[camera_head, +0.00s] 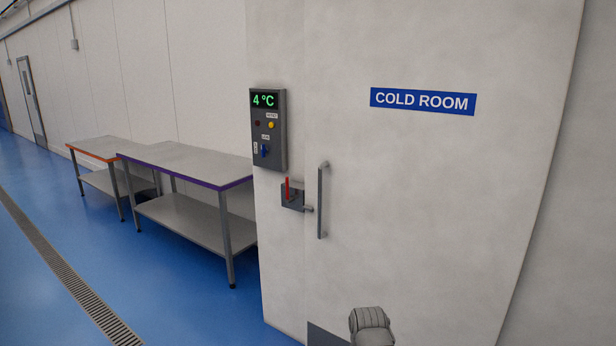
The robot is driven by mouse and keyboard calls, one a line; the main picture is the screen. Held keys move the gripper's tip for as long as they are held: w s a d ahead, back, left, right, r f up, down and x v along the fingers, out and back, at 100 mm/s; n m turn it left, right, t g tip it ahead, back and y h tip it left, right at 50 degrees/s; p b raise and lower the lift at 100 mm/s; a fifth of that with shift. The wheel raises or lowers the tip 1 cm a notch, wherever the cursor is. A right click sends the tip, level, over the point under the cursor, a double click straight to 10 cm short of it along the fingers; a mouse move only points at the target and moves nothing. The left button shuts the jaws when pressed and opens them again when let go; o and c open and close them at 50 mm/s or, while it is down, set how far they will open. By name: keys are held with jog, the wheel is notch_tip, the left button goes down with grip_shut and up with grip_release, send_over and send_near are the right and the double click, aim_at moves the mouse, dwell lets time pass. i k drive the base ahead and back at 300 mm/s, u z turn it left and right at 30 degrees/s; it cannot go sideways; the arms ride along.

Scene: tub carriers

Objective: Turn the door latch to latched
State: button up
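The door latch (292,198) is a small dark grey plate on the white panel, just left of the seam beside the cold room door (420,200). Its red lever (287,187) points upward. A small grey piece (308,209) sits at the latch's lower right, by the seam; I cannot tell whether it is joined to the latch. The door looks closed, flush with the panel beside it. My gripper is not in view; only a rounded grey part, likely of my arm, shows at the bottom edge, well below the latch.
A vertical bar handle (321,200) stands out just right of the latch. A control box (268,130) reading 4 °C is above it. Steel tables with purple (190,165) and orange (98,146) edges stand at left. Blue floor (150,270) is clear in front, with a drain grate (62,264).

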aim_at(287, 200)
jog(key=z, duration=0.35)
jog(key=i, duration=1.6)
jog(key=u, duration=0.6)
jog(key=i, duration=0.35)
jog(key=u, duration=0.2)
jog(key=k, duration=0.9)
jog(key=u, duration=0.15)
jog(key=i, duration=0.45)
